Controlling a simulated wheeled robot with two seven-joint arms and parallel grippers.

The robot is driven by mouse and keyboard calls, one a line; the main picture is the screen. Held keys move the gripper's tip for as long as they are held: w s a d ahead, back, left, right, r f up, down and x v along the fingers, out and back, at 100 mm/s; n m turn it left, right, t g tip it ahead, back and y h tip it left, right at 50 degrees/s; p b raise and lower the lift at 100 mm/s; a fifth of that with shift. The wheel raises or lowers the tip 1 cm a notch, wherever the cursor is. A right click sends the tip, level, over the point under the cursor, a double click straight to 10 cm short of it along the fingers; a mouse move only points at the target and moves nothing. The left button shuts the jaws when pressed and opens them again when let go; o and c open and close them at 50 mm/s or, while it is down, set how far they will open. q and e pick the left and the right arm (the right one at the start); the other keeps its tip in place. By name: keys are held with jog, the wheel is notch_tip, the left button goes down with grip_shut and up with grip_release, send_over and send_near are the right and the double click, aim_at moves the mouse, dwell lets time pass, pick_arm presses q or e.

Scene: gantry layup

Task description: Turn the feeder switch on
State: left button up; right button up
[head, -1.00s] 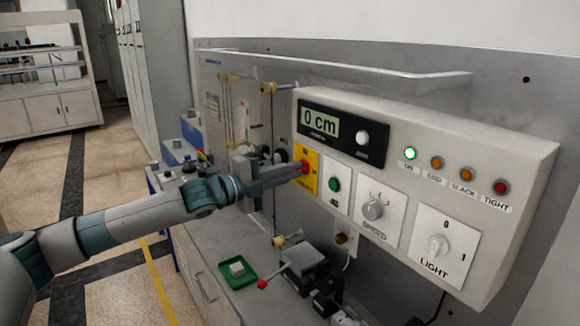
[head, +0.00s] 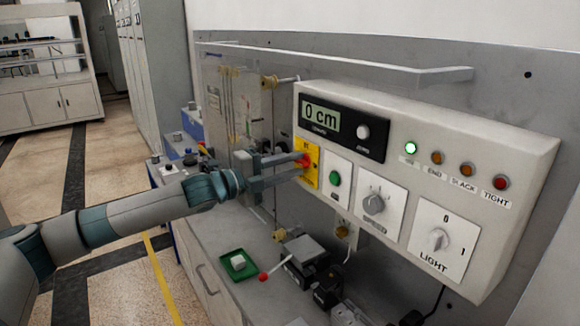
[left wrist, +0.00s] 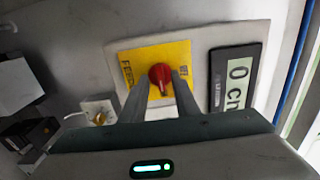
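The feeder switch is a red rotary knob (head: 305,160) on a yellow plate (head: 312,180) at the left end of the control panel. My left gripper (head: 299,165) is at the knob, with its fingers spread apart, one above the other. In the left wrist view the red knob (left wrist: 160,75) stands between the two fingertips (left wrist: 161,82), its ridge pointing toward my palm. I cannot tell whether the fingertips touch it. The green lamp (head: 411,148) on the panel is lit. My right gripper is not in view.
The panel (head: 400,120) also carries a "0 cm" display (head: 322,117), a green button (head: 336,178), a speed knob (head: 374,203) and a light switch (head: 437,240). Below are a green tray (head: 238,266) and a red-tipped lever (head: 264,276). A rail (head: 350,68) runs above.

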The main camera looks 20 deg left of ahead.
pick_arm(q)
jog(key=shift+a, duration=0.1)
jog(key=shift+s+a+b, duration=0.3)
jog(key=shift+s+a, duration=0.05)
jog(key=shift+s, duration=0.15)
jog(key=b+v, duration=0.4)
jog(key=v, duration=1.2)
jog(key=shift+f, duration=0.1)
